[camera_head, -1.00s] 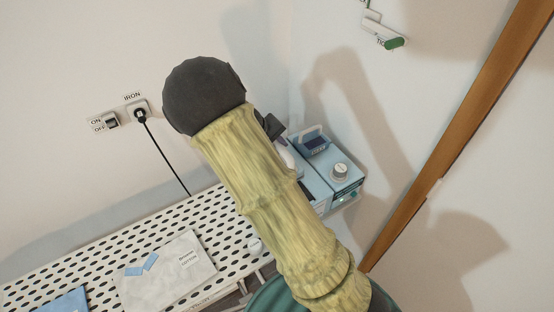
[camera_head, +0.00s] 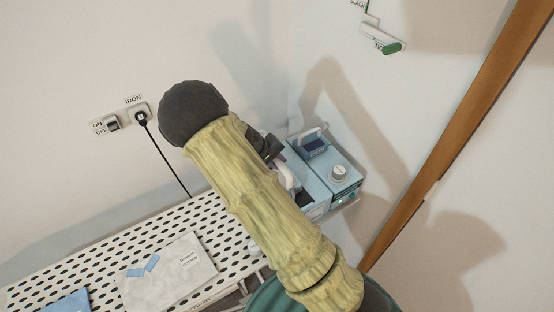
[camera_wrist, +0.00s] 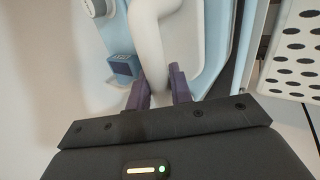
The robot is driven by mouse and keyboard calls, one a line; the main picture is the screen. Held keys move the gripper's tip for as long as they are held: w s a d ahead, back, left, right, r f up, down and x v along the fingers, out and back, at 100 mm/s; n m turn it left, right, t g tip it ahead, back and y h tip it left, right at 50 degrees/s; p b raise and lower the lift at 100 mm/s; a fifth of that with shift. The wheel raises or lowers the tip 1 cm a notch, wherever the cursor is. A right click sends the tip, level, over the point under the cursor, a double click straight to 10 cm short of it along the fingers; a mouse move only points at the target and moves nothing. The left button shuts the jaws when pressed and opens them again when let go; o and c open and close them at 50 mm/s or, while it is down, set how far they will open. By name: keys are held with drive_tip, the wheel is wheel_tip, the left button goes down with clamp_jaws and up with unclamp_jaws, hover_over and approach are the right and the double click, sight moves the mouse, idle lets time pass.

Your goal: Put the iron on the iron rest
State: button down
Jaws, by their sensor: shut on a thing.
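The iron's white handle (camera_wrist: 150,40) runs between the two purple fingers of my gripper (camera_wrist: 158,80) in the wrist view. My gripper is shut on this handle. In the head view my arm covers most of the iron, and only part of its white handle (camera_head: 287,179) shows beside my gripper (camera_head: 277,158). The iron rest appears to be part of the light-blue station (camera_head: 337,187) at the right end of the board. The iron is over or at this station's left part. I cannot tell whether its sole touches the rest.
The station has a grey dial (camera_head: 338,172) and a dark display (camera_head: 315,145). The white perforated ironing board (camera_head: 120,262) extends left, with a grey cloth (camera_head: 170,275) and a blue cloth (camera_head: 68,303) on it. A cord hangs from the wall socket (camera_head: 139,116). Walls stand close behind.

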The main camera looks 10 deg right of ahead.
drive_tip(key=c, duration=1.7)
unclamp_jaws()
drive_tip(key=shift+f, duration=0.15)
drive_tip(key=o, duration=0.4)
drive_tip(key=shift+o, duration=0.2)
drive_tip(key=b+v, duration=0.3)
drive_tip(key=v, duration=0.9)
drive_tip(key=shift+r+b, duration=0.2)
drive_tip(key=shift+b, duration=0.1)
